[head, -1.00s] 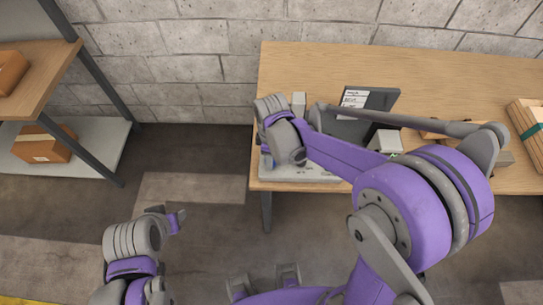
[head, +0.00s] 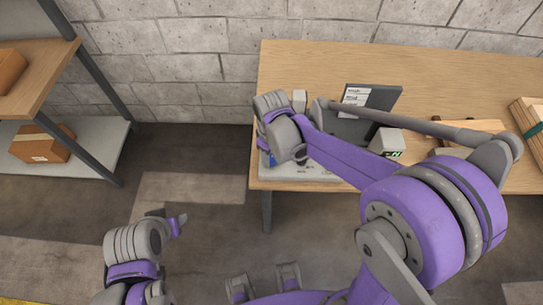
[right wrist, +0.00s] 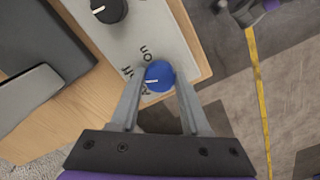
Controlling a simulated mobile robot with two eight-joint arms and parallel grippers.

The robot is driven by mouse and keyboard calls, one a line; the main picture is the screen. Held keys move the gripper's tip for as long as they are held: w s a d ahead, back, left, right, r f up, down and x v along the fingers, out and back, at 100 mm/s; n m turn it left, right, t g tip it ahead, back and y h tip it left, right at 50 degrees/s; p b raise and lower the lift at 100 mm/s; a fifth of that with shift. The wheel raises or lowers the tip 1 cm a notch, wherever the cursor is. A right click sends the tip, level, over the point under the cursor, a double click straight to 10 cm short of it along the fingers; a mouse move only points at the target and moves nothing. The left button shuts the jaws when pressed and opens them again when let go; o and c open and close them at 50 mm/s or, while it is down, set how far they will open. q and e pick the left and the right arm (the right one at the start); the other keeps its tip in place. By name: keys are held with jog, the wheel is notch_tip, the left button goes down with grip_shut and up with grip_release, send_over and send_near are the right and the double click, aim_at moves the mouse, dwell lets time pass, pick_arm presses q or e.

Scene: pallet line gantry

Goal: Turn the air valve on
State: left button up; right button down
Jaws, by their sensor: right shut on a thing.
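The air valve is a round blue knob (right wrist: 159,77) with a white pointer line, near the edge of a pale panel (right wrist: 140,40) in the right wrist view. Lettering beside it includes "on"; the line points roughly left in that picture. My right gripper (right wrist: 157,88) is shut on the blue knob, one finger on each side.
A black knob (right wrist: 108,8) sits on the same panel. Behind it on the wooden table (head: 450,70) stand a dark sloped stand (head: 381,98) with labels and a white box (head: 388,141). A strapped wooden stack (head: 529,118) is at right. A shelf (head: 75,145) with cardboard boxes stands left.

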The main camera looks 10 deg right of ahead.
aim_at(271, 159)
jog(key=m+b, duration=0.1)
jog(key=m, duration=0.5)
jog(key=shift+m, duration=0.3)
jog(key=m+b, duration=0.1)
jog(key=m, duration=0.5)
jog(key=shift+a, duration=0.1)
jog(key=shift+m, duration=0.3)
jog(key=shift+c, duration=1.9)
grip_release()
notch_tip(271, 159, up, 11)
jog(key=shift+p, duration=0.45)
jog(key=shift+f, duration=0.1)
